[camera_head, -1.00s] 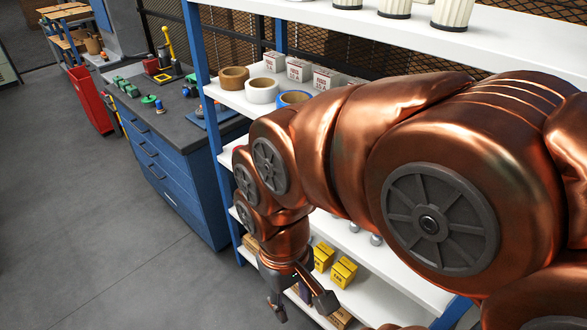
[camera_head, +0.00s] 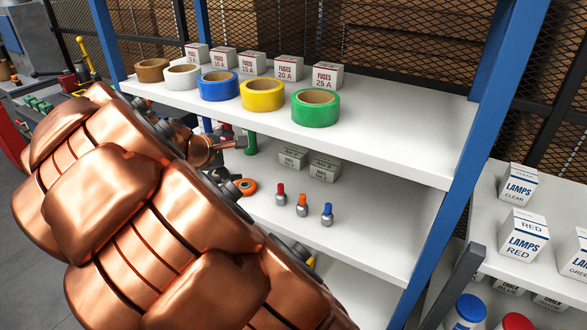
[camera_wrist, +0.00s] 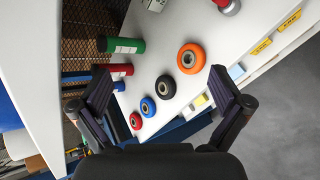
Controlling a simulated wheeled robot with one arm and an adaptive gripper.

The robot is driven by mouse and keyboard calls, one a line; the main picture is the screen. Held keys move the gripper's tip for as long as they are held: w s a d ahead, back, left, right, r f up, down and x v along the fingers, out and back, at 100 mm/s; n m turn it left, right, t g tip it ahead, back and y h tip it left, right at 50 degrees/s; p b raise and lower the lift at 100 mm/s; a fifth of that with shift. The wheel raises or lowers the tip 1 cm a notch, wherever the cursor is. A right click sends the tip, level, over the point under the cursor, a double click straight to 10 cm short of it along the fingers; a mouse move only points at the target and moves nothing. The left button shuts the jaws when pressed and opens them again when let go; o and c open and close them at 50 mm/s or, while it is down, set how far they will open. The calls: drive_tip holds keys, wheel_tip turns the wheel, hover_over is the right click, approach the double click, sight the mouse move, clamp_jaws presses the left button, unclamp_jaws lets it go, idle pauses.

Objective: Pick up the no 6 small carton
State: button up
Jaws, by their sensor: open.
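Two small grey-white cartons, a left one (camera_head: 293,157) and a right one (camera_head: 324,168), stand towards the back of the middle shelf in the head view. Their labels are too small to read, so I cannot tell which is no 6. Part of a white carton (camera_wrist: 153,4) shows at the top edge of the wrist view. My gripper (camera_wrist: 160,72) is open and empty, pointing over the shelf with coloured rolls and wheels. In the head view my gripper (camera_head: 236,140) is at the left end of the middle shelf, left of the cartons and apart from them.
The upper shelf (camera_head: 400,150) hangs above the cartons, carrying tape rolls (camera_head: 316,108) and fuse boxes (camera_head: 327,75). Small red, orange and blue-topped items (camera_head: 302,205) stand before the cartons. A blue post (camera_head: 460,165) bounds the right.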

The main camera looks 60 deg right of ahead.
drive_tip(key=w+d+f+n+t+h+b, duration=0.1)
drive_tip(key=w+d+f+n, duration=0.1)
drive_tip(key=w+n, duration=0.15)
drive_tip(key=w+d+f+n+t+h+b, duration=0.1)
drive_tip(key=w+d+f+n, duration=0.1)
drive_tip(key=w, duration=0.3)
drive_tip(key=n+g+p, duration=0.2)
drive_tip(key=n+g, duration=0.1)
drive_tip(key=n, duration=0.3)
approach(289, 158)
drive_tip(key=shift+m+h, duration=0.25)
drive_tip(key=shift+h, duration=0.05)
drive_tip(key=x, duration=0.2)
drive_tip(key=f+x, duration=0.1)
drive_tip(key=x, duration=0.2)
drive_tip(key=shift+s+a+f, duration=0.1)
drive_tip(key=shift+s, duration=0.05)
drive_tip(key=shift+x, duration=0.95)
drive_tip(key=shift+r+p+x, duration=0.2)
drive_tip(key=shift+p+x, duration=0.6)
drive_tip(key=shift+x, duration=2.05)
drive_tip(key=c, duration=0.9)
drive_tip(key=shift+r, duration=0.1)
